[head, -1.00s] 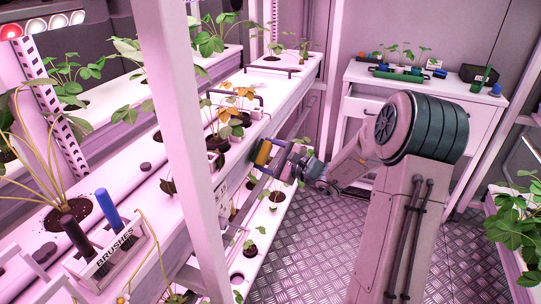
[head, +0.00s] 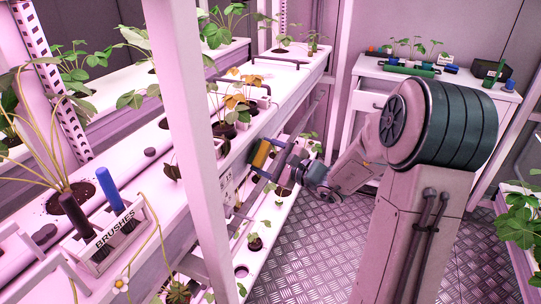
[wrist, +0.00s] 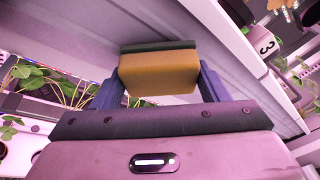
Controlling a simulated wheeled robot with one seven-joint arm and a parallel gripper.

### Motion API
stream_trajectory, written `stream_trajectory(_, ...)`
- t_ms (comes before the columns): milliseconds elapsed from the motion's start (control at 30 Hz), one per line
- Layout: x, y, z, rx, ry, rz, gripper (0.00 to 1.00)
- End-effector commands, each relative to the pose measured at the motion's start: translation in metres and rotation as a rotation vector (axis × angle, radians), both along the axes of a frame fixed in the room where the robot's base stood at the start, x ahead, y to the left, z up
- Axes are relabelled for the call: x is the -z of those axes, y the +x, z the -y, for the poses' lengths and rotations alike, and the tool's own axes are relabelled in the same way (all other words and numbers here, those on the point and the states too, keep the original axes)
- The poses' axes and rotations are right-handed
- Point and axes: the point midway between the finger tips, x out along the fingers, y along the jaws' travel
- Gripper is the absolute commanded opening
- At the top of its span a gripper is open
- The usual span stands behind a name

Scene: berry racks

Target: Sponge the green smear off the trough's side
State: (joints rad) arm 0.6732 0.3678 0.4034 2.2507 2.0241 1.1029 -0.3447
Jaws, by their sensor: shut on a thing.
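My gripper (head: 271,157) is shut on a sponge (head: 261,153), yellow-orange with a dark green layer. In the wrist view the sponge (wrist: 160,72) sits between the blue fingers, its dark face toward the pale side wall of the trough (wrist: 187,22). The trough (head: 235,165) runs along the left rack in the head view. The sponge is at or very near this side; I cannot tell whether it touches. I see no green smear in either view; the sponge or gripper may hide it.
A white rack post (head: 187,150) stands left of my gripper. Plants (head: 232,105) grow along the trough top. A brush holder (head: 115,240) stands at front left. A lower shelf with plants (head: 255,243) lies below. A white bench (head: 430,95) stands at the back.

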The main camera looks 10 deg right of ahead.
Motion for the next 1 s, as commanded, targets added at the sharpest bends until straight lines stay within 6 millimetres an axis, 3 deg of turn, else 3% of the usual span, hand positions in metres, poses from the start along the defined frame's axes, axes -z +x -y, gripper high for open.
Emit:
stream_trajectory(400,0.000,-0.007,-0.003,-0.003,-0.001,0.002,0.49)
stream_trajectory(1000,0.013,-0.038,0.042,0.003,0.000,0.000,0.49)
